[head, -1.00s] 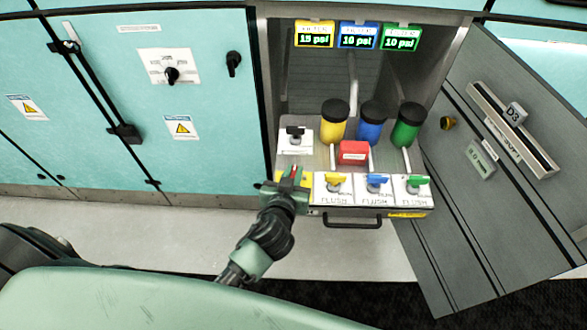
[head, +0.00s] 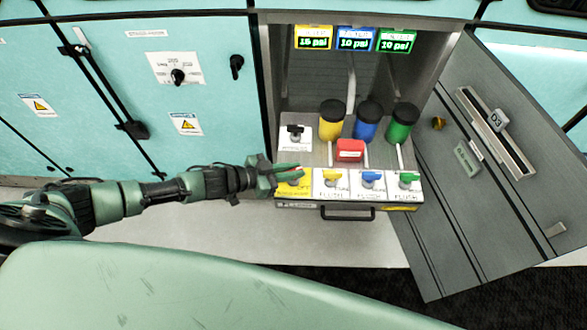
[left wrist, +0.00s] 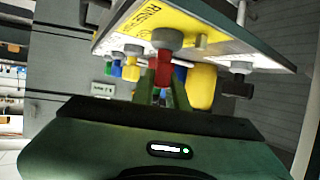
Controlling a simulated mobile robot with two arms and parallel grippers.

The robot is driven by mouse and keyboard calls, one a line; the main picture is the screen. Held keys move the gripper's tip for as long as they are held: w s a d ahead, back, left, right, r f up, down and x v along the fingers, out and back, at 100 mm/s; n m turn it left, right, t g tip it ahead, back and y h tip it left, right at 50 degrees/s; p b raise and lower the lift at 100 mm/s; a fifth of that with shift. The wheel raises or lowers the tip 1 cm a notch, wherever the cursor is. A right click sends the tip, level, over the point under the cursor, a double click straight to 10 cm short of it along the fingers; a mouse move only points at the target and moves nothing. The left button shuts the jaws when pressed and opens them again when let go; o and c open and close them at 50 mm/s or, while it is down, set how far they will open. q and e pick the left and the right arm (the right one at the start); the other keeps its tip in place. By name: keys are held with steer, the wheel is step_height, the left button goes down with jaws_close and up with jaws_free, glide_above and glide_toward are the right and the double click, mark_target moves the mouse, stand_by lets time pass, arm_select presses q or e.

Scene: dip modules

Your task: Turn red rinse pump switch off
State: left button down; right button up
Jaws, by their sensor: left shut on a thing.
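The red rinse pump switch (left wrist: 164,69) is a red handle on a round grey base, below a yellow label plate in the left wrist view. In the head view that yellow plate (head: 286,190) is at the front left of the pulled-out panel, and my gripper mostly hides the switch. My left gripper (head: 297,172) reaches in from the left, low over the plate. Its two fingers (left wrist: 165,88) stand on either side of the red handle and are shut on it. The right gripper is not in view.
Yellow, blue and green flush switches (head: 372,178) sit in a row to the right. Behind are a red block (head: 350,150), a black switch (head: 295,132) and yellow, blue and green bottles (head: 369,122). An open grey door (head: 470,200) stands at the right.

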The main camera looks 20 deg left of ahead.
arm_select(q)
steer(key=m+g+h, duration=0.1)
steer(key=m+g+h+b, duration=0.1)
steer(key=m+g, duration=0.1)
steer(key=shift+w+a, duration=0.1)
steer(key=shift+w, duration=0.1)
steer(key=shift+s+m+g+h+b, duration=0.1)
steer(key=shift+m+g+h+b, duration=0.4)
steer(key=shift+m+g+b, duration=0.4)
steer(key=shift+m+g, duration=0.4)
steer(key=c, duration=1.4)
jaws_free()
steer(key=shift+d, duration=0.2)
steer(key=v, duration=0.8)
steer(key=shift+b, duration=0.4)
steer(key=shift+f, duration=0.1)
